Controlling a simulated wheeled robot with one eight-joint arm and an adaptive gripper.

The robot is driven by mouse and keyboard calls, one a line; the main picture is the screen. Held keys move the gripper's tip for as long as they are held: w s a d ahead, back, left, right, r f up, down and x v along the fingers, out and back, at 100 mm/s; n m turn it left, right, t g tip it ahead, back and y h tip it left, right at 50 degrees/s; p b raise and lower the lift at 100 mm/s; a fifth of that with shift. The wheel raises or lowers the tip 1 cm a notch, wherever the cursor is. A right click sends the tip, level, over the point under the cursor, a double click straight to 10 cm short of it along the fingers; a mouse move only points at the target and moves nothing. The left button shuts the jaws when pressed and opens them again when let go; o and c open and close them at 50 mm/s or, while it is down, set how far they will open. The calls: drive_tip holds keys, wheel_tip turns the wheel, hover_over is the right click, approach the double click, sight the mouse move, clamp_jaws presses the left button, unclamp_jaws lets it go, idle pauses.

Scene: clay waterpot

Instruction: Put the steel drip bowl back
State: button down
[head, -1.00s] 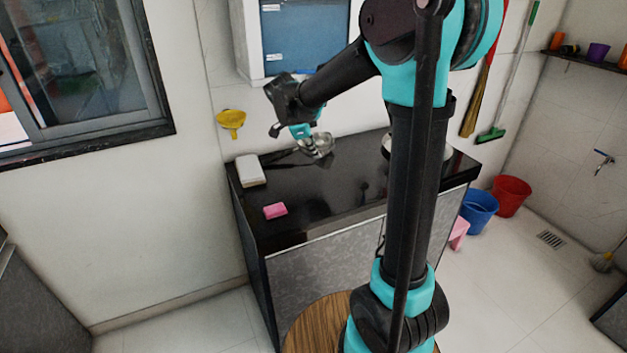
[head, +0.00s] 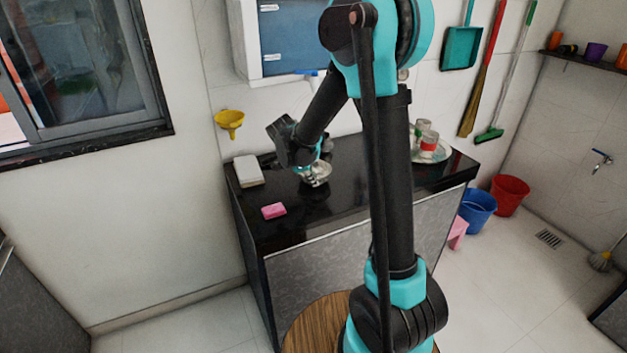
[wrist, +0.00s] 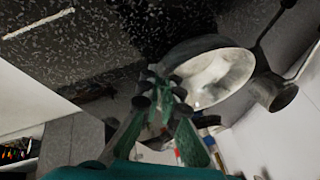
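The steel drip bowl (head: 316,175) shows in the head view above the left half of the black counter, just below my gripper (head: 308,162). In the wrist view the round, shiny bowl (wrist: 215,78) lies at the fingertips of my gripper (wrist: 163,92), which meet at its near rim. The gripper looks shut on that rim. The bowl appears raised off the counter, but its exact height is hard to tell. My wrist hides part of the bowl's far side in the head view.
The black counter (head: 345,205) carries a white box (head: 248,170) and a pink sponge (head: 273,211) at the left. A plate (head: 440,157) with glass jars stands at the right, partly behind my arm. A wall cabinet (head: 290,40) hangs above the back. The counter's front middle is clear.

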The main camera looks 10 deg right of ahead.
drive_tip(key=shift+f, duration=0.15)
drive_tip(key=c, duration=1.7)
unclamp_jaws()
drive_tip(key=v, duration=1.2)
drive_tip(key=s+d+f+n+y, duration=0.1)
drive_tip(key=s+d+f+n, duration=0.3)
drive_tip(key=s+n, duration=0.2)
drive_tip(key=s+d+f+n+y, duration=0.2)
drive_tip(key=s+d+f+n, duration=0.2)
drive_tip(key=s+n, duration=0.3)
drive_tip(key=s+d+f+n+t+y, duration=0.1)
drive_tip(key=s+d+f+n, duration=0.3)
drive_tip(key=s, duration=0.5)
drive_tip(key=shift+s+n+y, duration=0.15)
drive_tip(key=shift+s+n, duration=0.05)
drive_tip(key=shift+n, duration=0.45)
drive_tip(key=shift+s+n+y, duration=0.15)
drive_tip(key=shift+s+n, duration=0.05)
drive_tip(key=shift+n, duration=0.45)
drive_tip(key=shift+r, duration=0.1)
